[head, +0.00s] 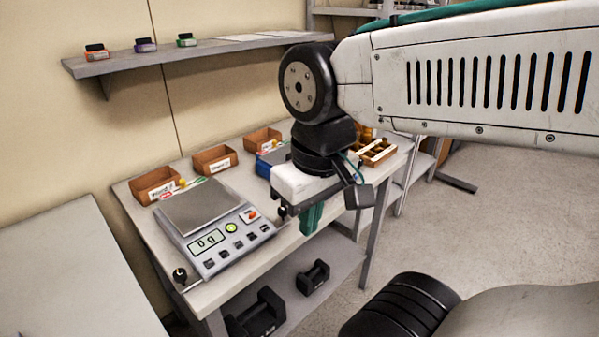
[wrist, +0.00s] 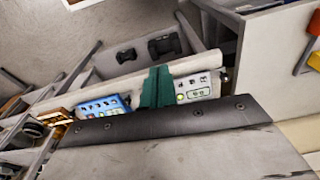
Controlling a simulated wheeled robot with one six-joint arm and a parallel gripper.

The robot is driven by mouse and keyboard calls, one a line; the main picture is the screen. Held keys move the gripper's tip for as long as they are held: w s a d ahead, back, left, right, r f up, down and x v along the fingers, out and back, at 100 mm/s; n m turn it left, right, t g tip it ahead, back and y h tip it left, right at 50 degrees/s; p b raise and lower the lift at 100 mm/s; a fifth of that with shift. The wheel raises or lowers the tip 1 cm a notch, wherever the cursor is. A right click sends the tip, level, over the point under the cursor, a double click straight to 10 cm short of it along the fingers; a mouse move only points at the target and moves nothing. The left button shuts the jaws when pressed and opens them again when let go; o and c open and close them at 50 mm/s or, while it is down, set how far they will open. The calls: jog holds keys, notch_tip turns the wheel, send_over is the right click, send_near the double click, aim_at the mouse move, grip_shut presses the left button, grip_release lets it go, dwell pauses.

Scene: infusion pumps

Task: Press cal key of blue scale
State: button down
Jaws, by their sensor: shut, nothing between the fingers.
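The blue scale (head: 265,169) stands on the bench, mostly hidden behind my gripper and wrist in the head view. In the wrist view its light blue front panel (wrist: 100,107) shows a row of small dark keys. The labels are too small to read, so I cannot tell which is the cal key. My gripper (head: 312,217) has green fingers, pressed together and empty, in front of the bench's front edge in the head view. In the wrist view the fingers (wrist: 157,88) appear between the blue panel and the grey scale's panel, apart from the blue keys.
A grey scale (head: 207,240) with a lit display and several keys stands left of my gripper. Orange-brown bins (head: 213,160) line the bench's back. A divided wooden tray (head: 377,153) lies to the right. Black dumbbells (head: 313,278) sit on the lower shelf. A wall shelf (head: 190,53) hangs above.

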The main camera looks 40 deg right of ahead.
jog(key=shift+a, duration=0.25)
jog(key=w+d+t+h, duration=0.3)
jog(key=w+d, duration=0.7)
jog(key=d, duration=0.3)
jog(key=w+d+t+h, duration=0.3)
jog(key=w+d, duration=0.8)
jog(key=d, duration=0.2)
jog(key=w+d+f+n+t+y, duration=0.1)
jog(key=d+f+n+t+y, duration=0.1)
jog(key=d, duration=0.4)
jog(key=w+d+f+n+t+y, duration=0.2)
jog(key=d+f+n, duration=0.2)
jog(key=d+f, duration=0.1)
jog(key=shift+d, duration=0.8)
